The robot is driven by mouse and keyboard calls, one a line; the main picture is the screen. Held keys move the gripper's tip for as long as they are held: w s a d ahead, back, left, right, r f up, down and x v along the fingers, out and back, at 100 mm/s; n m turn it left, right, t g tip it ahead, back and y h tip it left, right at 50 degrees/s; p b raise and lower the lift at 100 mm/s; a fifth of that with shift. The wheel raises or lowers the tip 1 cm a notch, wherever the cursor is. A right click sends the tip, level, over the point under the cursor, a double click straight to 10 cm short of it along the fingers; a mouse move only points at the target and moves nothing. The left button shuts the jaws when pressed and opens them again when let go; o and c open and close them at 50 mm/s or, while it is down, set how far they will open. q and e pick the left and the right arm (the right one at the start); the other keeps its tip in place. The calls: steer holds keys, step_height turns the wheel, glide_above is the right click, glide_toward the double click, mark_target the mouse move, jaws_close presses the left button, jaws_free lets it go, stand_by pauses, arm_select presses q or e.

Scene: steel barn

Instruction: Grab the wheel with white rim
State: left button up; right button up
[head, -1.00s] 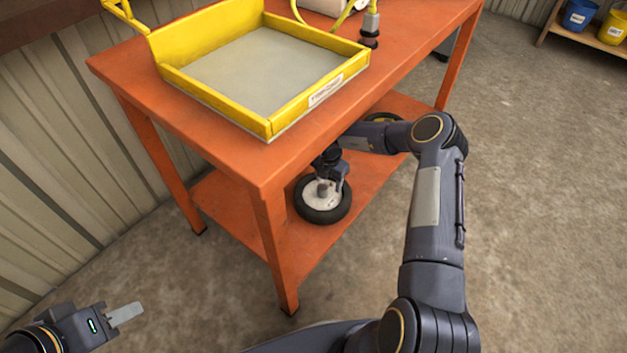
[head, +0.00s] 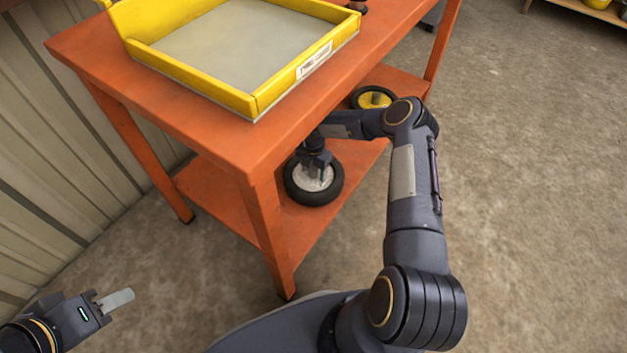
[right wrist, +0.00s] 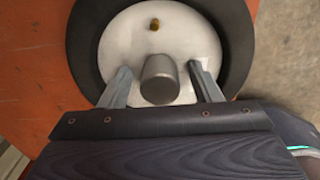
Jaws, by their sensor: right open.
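The wheel with the white rim (head: 326,181) and black tyre lies flat on the lower shelf of the orange table. It fills the upper part of the right wrist view (right wrist: 185,30), with a grey cylindrical hub standing up from its middle. My right gripper (right wrist: 160,75) is open, its two fingers on either side of the hub with gaps showing. In the head view my right gripper (head: 315,172) is over the wheel and partly hides the rim. My left gripper (head: 117,300) is at the lower left, far from the wheel, seen side-on, so its opening cannot be judged.
The orange table's top (head: 180,100) overhangs the lower shelf (head: 222,205), with a front leg (head: 265,235) left of the wheel. A wheel with a yellow rim (head: 374,98) lies farther back on the shelf. A yellow tray (head: 190,85) stands on top. Floor at right is clear.

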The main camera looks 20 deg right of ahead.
jaws_close()
stand_by(0.3)
steer(key=shift+r, duration=0.15)
stand_by(1.0)
